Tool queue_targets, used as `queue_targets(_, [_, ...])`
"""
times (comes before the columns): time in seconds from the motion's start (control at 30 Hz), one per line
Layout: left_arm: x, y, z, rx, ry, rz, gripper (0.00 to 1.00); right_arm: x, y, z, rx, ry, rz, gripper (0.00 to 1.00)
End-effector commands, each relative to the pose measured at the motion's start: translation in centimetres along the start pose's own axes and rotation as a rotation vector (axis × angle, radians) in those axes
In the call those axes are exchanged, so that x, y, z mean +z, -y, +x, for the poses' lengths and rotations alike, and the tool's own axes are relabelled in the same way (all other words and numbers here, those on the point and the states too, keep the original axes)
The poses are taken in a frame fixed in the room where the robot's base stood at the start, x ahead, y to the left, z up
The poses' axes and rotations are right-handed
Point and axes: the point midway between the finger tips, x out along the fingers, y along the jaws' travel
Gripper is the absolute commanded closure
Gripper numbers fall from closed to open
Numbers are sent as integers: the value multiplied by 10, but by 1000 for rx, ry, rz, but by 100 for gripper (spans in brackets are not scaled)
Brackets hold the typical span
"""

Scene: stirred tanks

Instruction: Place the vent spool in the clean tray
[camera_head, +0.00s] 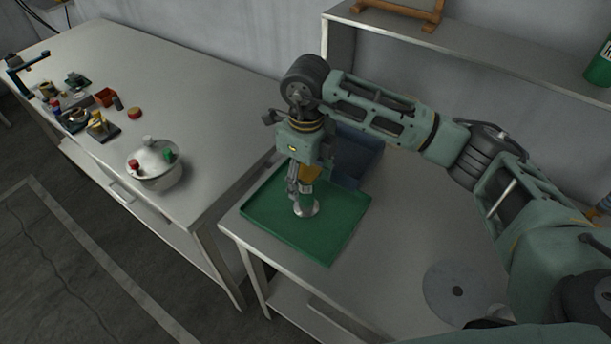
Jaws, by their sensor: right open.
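The vent spool (306,209), a small metallic piece with a round flange at its foot, stands upright in the green tray (322,246). My right gripper (303,190) points down at the spool's upper part, its fingers beside it. The gripper is open; whether a finger touches the spool is too small to tell. The fingers and wrist hide the spool's upper part. My left gripper is not in view.
A dark blue bin (358,158) stands behind the tray. A grey disc (457,291) lies on the near right of the table. A white lidded vessel (155,170) and several small parts sit on the left bench. A shelf (470,66) runs above the table.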

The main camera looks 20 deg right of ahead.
Motion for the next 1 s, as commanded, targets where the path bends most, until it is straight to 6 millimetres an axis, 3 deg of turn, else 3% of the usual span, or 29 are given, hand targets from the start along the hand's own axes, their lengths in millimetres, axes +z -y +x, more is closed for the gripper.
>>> queue_targets(0.13, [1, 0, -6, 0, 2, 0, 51, 0, 0, -6, 0, 0, 0, 40])
queue_targets(0.27, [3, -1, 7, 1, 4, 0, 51, 1, 1, -20, -3, 5, 0, 40])
queue_targets(0.7, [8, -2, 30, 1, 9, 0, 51, 1, 0, -110, -2, 3, 0, 40])
queue_targets(1.0, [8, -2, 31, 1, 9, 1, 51, 0, 0, -123, 0, 0, 1, 40])
